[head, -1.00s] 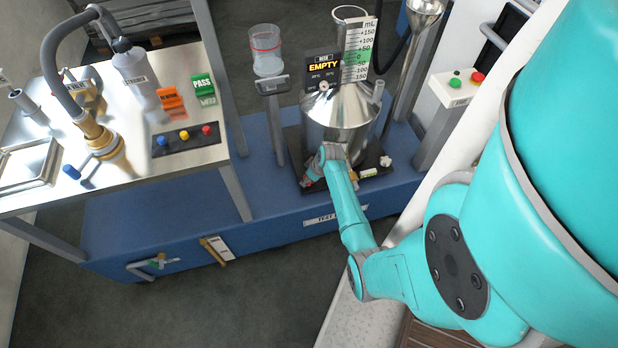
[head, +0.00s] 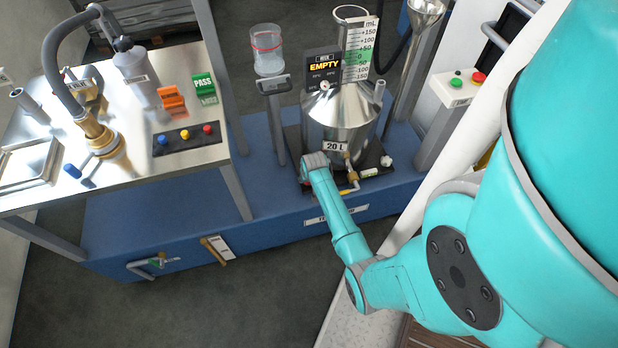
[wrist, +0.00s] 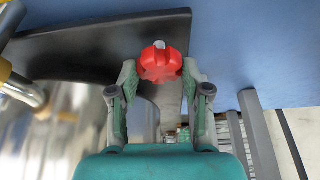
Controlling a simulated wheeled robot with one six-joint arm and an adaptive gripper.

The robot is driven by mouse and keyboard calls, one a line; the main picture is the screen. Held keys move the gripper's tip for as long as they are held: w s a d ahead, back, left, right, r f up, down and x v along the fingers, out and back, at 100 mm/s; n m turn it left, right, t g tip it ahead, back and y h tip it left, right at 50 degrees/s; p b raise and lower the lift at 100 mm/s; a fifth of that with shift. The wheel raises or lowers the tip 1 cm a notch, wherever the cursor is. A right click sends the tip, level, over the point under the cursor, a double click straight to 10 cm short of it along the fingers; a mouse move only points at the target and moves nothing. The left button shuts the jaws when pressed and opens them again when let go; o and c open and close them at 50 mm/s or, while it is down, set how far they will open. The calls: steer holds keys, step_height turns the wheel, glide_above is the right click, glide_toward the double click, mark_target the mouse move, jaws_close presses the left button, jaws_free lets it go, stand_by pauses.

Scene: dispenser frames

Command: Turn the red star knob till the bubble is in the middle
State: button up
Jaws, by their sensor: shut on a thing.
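The red star knob (wrist: 160,63) shows in the wrist view at the edge of the black base plate (wrist: 90,38). My gripper (wrist: 160,72) has one finger on each side of the knob and is shut on it. In the head view my wrist stands over the front left corner of the base plate (head: 375,163) and hides the knob. A small pale level vial (head: 369,172) appears to lie on the plate's front right part. Its bubble is too small to make out.
A steel 20 L can (head: 340,120) with a scale neck (head: 358,55) stands on the plate. A brass valve with a yellow handle (head: 349,190) is right of my wrist. A blue bench (head: 180,195) lies below, and a steel table (head: 190,75) stands left.

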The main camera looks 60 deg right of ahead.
steer(key=shift+m, duration=0.3)
steer(key=o, duration=1.2)
steer(key=shift+c, duration=0.2)
steer(key=shift+r, duration=0.1)
steer(key=v, duration=1.1)
steer(key=shift+a+r, duration=0.2)
steer(key=shift+r, duration=0.15)
